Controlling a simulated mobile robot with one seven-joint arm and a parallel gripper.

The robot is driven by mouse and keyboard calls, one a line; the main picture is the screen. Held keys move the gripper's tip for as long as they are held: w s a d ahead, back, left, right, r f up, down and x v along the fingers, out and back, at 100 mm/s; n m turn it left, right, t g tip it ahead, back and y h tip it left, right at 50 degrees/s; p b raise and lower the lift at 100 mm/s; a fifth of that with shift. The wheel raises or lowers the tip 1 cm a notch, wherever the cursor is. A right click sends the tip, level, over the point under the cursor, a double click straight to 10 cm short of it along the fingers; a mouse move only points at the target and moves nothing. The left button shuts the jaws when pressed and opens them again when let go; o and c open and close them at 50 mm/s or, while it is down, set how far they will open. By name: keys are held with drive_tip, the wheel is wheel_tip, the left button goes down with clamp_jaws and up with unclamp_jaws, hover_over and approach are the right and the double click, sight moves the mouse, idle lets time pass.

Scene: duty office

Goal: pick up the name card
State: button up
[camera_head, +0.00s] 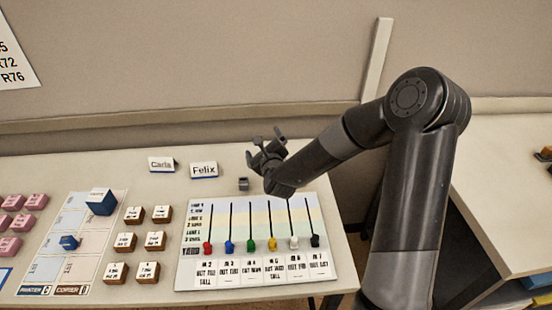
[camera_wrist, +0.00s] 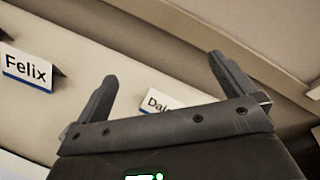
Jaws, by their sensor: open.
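Three white folded name cards show. The card reading "Carla" (camera_head: 161,164) and the card reading "Felix" (camera_head: 203,170) stand at the back of the table in the head view. Felix also shows at the left of the wrist view (camera_wrist: 28,70), outside the fingers. A card starting "Dal" (camera_wrist: 160,104) appears between my fingers in the wrist view, its lower and right parts hidden by my gripper. I cannot make it out in the head view. My gripper (camera_head: 265,145) is open and empty, right of Felix; its fingers also show in the wrist view (camera_wrist: 161,70).
A small grey block (camera_head: 243,184) sits by my gripper. A slider board (camera_head: 325,215) with coloured knobs lies in front. Brown labelled blocks (camera_head: 156,240), a printer/copier sheet (camera_head: 60,255) and pink blocks (camera_head: 35,201) are at left. The wall (camera_head: 220,60) rises behind.

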drive_tip(key=d+f+m+h, duration=0.1)
drive_tip(key=f+m, duration=0.2)
drive_tip(key=w+d+f+m+t+h, duration=0.1)
drive_tip(key=f+m+h, duration=0.1)
drive_tip(key=f+m, duration=0.1)
drive_tip(key=d+f+m+t+h, duration=0.1)
drive_tip(key=d+f+m, duration=0.1)
drive_tip(key=f+m, duration=0.1)
drive_tip(key=shift+w+f+m+h, duration=0.25)
drive_tip(key=shift+w+m+h, duration=0.1)
drive_tip(key=shift+m, duration=0.45)
drive_tip(key=shift+w+d+f, duration=0.15)
drive_tip(key=shift+w, duration=0.85)
drive_tip(key=shift+w+d, duration=0.15)
drive_tip(key=shift+w, duration=1.25)
drive_tip(key=shift+w+d, duration=0.15)
drive_tip(key=shift+w, duration=1.25)
drive_tip(key=shift+c, duration=0.3)
drive_tip(key=c, duration=0.7)
drive_tip(key=shift+c, duration=0.2)
